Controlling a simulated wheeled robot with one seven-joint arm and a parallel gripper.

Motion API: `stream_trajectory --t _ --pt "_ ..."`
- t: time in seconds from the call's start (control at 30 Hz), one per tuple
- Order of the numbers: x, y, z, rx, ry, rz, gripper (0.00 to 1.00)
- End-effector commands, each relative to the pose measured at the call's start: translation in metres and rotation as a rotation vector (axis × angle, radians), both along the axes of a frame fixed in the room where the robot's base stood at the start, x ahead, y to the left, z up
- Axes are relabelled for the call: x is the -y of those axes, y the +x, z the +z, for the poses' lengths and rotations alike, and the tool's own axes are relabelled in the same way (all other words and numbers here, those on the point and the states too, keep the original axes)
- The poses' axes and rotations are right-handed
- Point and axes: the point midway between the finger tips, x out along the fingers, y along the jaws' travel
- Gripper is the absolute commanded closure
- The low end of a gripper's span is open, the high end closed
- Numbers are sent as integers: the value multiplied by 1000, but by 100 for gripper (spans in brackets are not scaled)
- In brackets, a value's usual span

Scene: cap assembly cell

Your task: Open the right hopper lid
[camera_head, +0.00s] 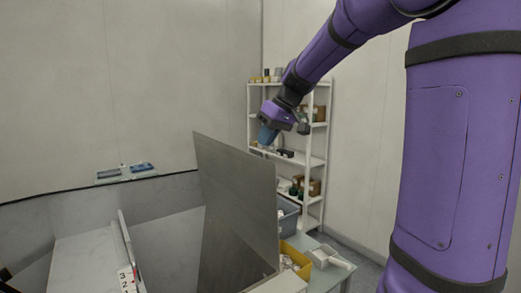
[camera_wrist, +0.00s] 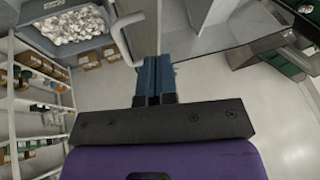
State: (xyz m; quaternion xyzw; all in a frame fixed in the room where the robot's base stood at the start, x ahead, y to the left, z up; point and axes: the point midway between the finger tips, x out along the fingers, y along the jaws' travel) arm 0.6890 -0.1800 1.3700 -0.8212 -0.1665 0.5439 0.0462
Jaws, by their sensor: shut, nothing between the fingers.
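The right hopper lid (camera_head: 238,205) is a large flat grey metal panel. In the head view it stands raised and steeply tilted beside the hopper opening (camera_head: 170,245). My gripper (camera_head: 266,140) is beyond the lid's upper right edge in the head view, and I see a gap between them in the picture. In the wrist view the blue fingers of my gripper (camera_wrist: 157,65) are pressed together with nothing between them. A pale bar (camera_wrist: 126,38), which may be a handle, shows just beyond the fingertips; whether they touch it I cannot tell.
White shelves (camera_head: 300,130) with boxes stand behind my gripper. A grey bin of small pale parts (camera_wrist: 72,27) is at the upper left of the wrist view. A yellow bin (camera_head: 296,257) and a pale scoop-like item (camera_head: 328,257) are on the table right of the lid.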

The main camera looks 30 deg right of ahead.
Motion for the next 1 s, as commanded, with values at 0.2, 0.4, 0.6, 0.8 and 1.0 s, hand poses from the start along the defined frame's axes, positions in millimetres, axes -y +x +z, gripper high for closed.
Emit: stream_trajectory --t 0.2,0.4,0.6,0.8,1.0 --pt "12 -12 32 4 -3 0 100" --pt "17 -19 47 2 -1 1 100" --pt "18 -20 49 2 -1 1 100" --pt "2 -34 48 -9 -20 -9 100" --pt "-46 -87 37 -37 -93 -61 100"
